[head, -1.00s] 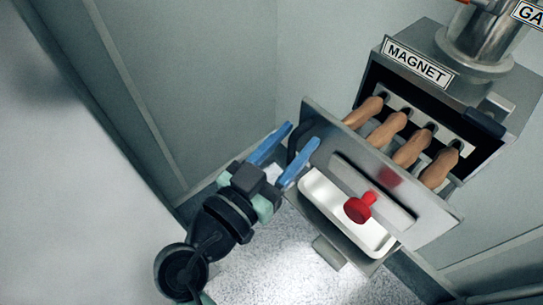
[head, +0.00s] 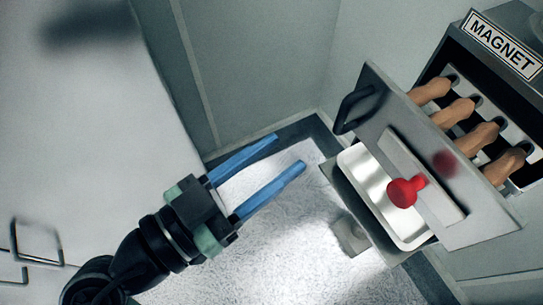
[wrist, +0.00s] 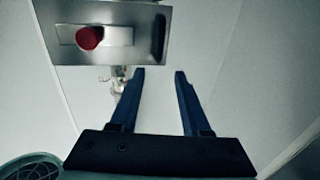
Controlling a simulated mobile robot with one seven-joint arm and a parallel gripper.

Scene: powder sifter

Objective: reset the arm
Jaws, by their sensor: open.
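My gripper (head: 290,153) has two blue fingers, which are apart with nothing between them. In the head view it is in the open space left of the metal drawer front (head: 385,120), clear of its black handle (head: 352,108). In the wrist view the fingers of my gripper (wrist: 160,73) point toward the top of the picture, below and right of the drawer front (wrist: 70,15). The red knob (head: 405,191) on the drawer front also shows in the wrist view (wrist: 89,38).
The box labelled MAGNET (head: 502,45) is at the upper right, with several brown-covered rods (head: 455,112) behind the drawer front. A white tray (head: 362,168) is below it. A pale wall or panel fills the left. Speckled floor (head: 285,255) is clear below my gripper.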

